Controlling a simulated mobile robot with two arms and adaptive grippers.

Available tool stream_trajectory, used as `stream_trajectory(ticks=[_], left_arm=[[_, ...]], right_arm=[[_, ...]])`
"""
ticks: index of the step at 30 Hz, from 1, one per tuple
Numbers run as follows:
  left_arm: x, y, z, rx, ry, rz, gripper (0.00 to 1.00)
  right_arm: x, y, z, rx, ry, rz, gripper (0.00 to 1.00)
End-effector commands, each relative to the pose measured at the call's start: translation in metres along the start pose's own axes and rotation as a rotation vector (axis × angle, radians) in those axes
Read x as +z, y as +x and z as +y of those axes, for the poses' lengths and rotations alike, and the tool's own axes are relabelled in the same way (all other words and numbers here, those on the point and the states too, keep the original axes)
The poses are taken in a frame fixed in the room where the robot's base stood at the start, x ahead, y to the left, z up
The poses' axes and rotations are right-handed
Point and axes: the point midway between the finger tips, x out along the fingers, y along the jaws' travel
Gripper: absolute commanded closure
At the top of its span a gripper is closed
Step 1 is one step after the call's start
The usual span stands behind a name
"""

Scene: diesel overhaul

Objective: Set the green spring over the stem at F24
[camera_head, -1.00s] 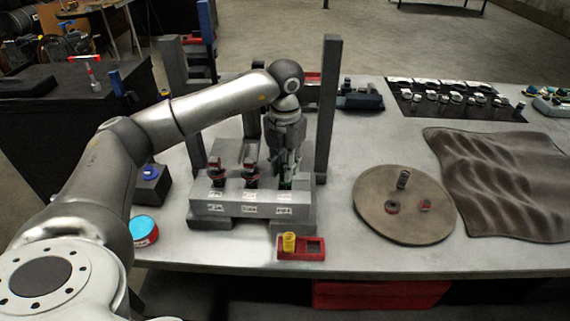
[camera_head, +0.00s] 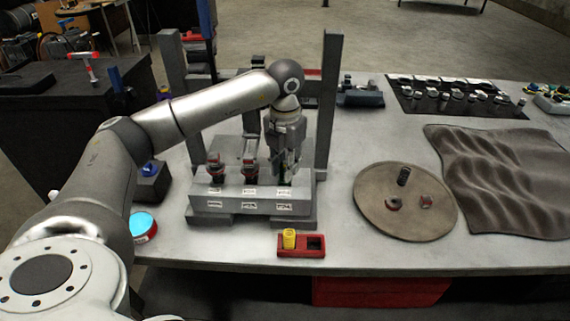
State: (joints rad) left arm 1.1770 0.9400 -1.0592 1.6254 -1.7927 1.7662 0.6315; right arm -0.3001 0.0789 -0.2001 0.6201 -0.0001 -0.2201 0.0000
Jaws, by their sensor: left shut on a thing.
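My left gripper (camera_head: 284,172) comes down over the right end of the grey stepped block (camera_head: 240,204). It is shut on the green spring, of which only a dark greenish sliver (camera_head: 283,181) shows below the fingertips. The stem under it is hidden by the fingers and the spring, and I cannot tell how far the spring sits over it. The labels on the block's front are too small to read, so I cannot pick out F24. Two other stems with dark and red parts (camera_head: 216,169) (camera_head: 249,169) stand on the block to the left. My right gripper is not in view.
Grey posts (camera_head: 327,110) rise behind the block on both sides. A red tray (camera_head: 289,253) with a yellow piece lies in front. A round brown plate (camera_head: 375,222) with small parts and a dark wavy mat (camera_head: 500,185) lie to the right. A blue-topped tin (camera_head: 143,228) stands at left.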

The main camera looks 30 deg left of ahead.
Motion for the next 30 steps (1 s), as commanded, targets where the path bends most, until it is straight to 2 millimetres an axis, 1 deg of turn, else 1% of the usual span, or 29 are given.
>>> stream_trajectory(ticks=[8, 19, 30], left_arm=[[0.000, 0.001, 0.000, 0.000, 0.000, 0.000, 1.00], [0.000, 0.012, 0.000, 0.000, 0.000, 0.000, 1.00], [0.000, 0.012, 0.000, 0.000, 0.000, 0.000, 1.00]], right_arm=[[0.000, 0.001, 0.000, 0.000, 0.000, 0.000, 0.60], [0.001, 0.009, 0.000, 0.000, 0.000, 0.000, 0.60], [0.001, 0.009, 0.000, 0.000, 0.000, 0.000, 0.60]])
